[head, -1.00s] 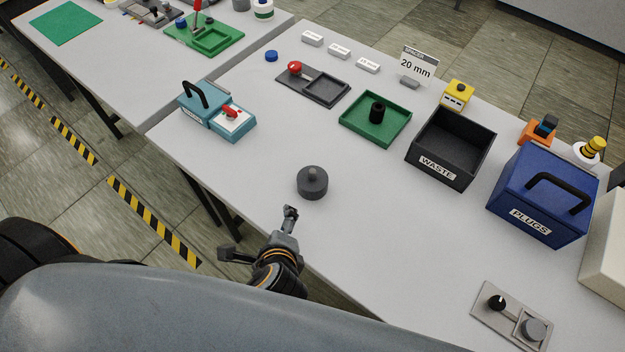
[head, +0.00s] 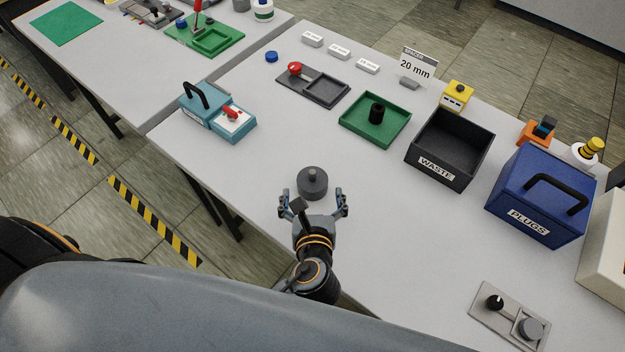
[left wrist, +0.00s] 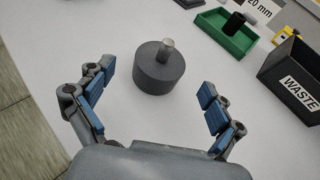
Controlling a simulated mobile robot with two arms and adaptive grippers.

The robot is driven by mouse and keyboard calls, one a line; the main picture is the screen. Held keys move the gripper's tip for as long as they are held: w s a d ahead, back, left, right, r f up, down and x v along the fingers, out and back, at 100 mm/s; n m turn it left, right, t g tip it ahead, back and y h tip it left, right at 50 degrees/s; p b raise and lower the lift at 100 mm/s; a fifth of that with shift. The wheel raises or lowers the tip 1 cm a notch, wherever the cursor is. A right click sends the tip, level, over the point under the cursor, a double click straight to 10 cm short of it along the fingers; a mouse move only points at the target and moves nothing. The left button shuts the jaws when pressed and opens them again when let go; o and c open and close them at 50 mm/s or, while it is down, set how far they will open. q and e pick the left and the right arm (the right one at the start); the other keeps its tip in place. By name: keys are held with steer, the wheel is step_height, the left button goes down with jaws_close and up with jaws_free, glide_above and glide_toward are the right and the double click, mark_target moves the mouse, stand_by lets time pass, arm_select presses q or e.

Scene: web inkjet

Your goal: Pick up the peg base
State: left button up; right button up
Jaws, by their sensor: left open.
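The peg base is a dark grey round disc with a short lighter peg upright at its centre (head: 312,188). It stands on the light grey table in the head view, and in the left wrist view the peg base (left wrist: 158,72) sits ahead of the fingers. My left gripper (head: 314,198) is open, its two blue-padded fingers spread on the near side of the base, one toward each side. In the left wrist view the left gripper (left wrist: 153,100) has nothing between its fingertips but the near part of the base's area. My right gripper is not in view.
A green tray (head: 352,129) with a black cylinder, a black WASTE bin (head: 416,154) and a blue PLUGS box (head: 503,211) stand to the right. A teal box (head: 190,126) is at the left. The table around the base is clear.

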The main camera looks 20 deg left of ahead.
mark_target(313, 181)
arm_select(q)
steer(key=shift+p+x, duration=0.45)
steer(key=shift+x, duration=2.25)
steer(key=shift+r, duration=0.1)
steer(key=c, duration=1.6)
